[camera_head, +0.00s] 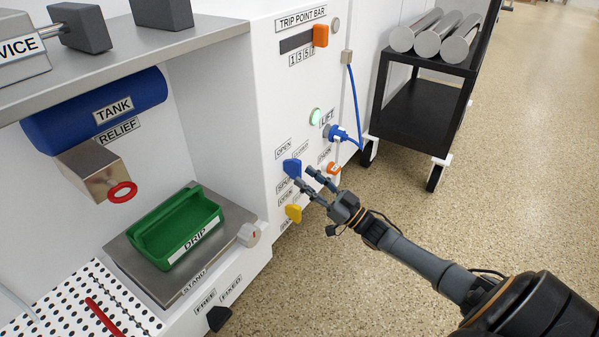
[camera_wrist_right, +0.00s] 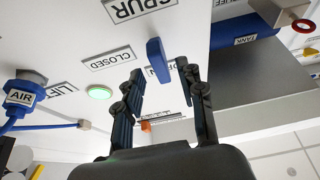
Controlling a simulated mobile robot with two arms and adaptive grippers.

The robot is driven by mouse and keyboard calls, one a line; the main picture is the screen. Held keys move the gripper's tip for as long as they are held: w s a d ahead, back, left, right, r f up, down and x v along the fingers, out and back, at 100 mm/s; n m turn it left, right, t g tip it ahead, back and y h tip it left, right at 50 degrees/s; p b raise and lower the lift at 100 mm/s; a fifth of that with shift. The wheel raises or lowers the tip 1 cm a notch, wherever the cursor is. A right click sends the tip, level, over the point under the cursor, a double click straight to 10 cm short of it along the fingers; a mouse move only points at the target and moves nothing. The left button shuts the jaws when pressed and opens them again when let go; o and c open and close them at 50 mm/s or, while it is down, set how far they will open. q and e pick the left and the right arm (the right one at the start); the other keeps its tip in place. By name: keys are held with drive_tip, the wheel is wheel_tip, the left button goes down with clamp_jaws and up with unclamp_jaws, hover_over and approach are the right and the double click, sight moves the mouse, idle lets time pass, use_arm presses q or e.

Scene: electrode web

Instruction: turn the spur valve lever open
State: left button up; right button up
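The blue spur valve lever (camera_head: 292,168) is on the white front panel, between labels reading OPEN and CLOSED, with a SPUR label close by. In the right wrist view the lever (camera_wrist_right: 157,60) stands near the CLOSED label (camera_wrist_right: 110,58), and another label is partly hidden behind it. My right gripper (camera_head: 307,177) reaches the panel from the right. Its two fingers (camera_wrist_right: 160,82) are apart, with the lever showing between and just beyond the fingertips. I cannot tell whether either finger touches it. My left gripper is not in view.
A yellow lever (camera_head: 293,213) sits below the blue one, and an orange lever (camera_head: 333,168) is to its right. A blue air plug and hose (camera_head: 340,134) hang nearby. A green drip tray (camera_head: 178,228) stands left. A black cart (camera_head: 425,110) stands behind; the floor at right is clear.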

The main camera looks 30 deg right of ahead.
drive_tip(key=v, duration=0.8)
drive_tip(key=shift+a, duration=0.1)
